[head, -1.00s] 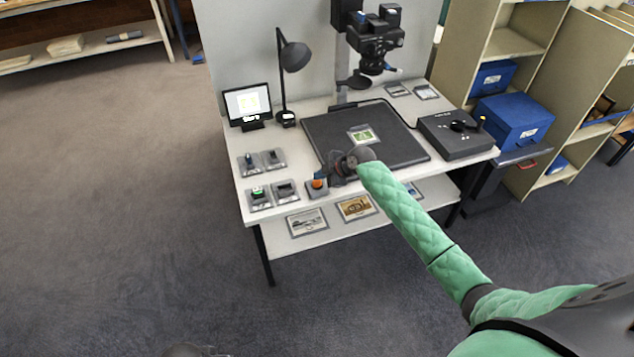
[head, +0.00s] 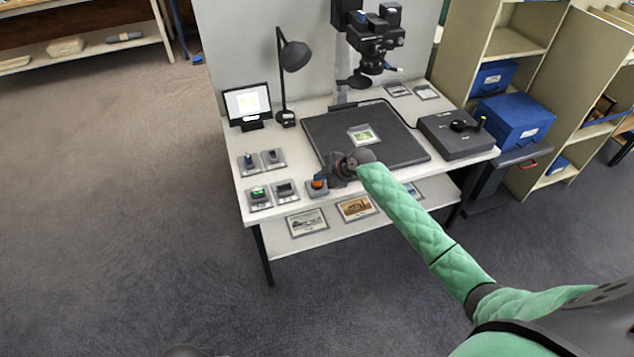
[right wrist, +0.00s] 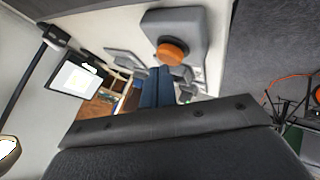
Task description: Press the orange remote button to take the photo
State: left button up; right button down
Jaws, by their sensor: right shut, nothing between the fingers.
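The orange button (head: 317,184) sits on a small grey remote box at the front edge of the table, left of the dark copy board. In the right wrist view the button (right wrist: 172,52) is a round orange cap on its grey housing (right wrist: 185,20). My right gripper (head: 320,177) is at the button in the head view, its dark wrist just to the right. Its blue fingers (right wrist: 155,88) are shut and empty, and appear close beside the cap. I cannot tell whether they touch it. My left gripper does not show clearly.
A camera (head: 374,40) hangs over the copy board (head: 400,150), where a small green picture (head: 362,134) lies. A monitor (head: 247,104) and a lamp (head: 293,55) stand at the back left. Several small devices lie left of the button. A control box (head: 457,140) is at right.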

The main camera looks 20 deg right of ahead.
aim_at(320, 183)
jog(key=shift+f+b, duration=0.35)
jog(key=shift+f, duration=0.2)
dwell(0.5)
dwell(0.4)
jog(key=shift+r+p, duration=0.5)
jog(key=shift+r, duration=0.45)
jog(key=shift+r+p, duration=1.45)
jog(key=shift+r, duration=1.05)
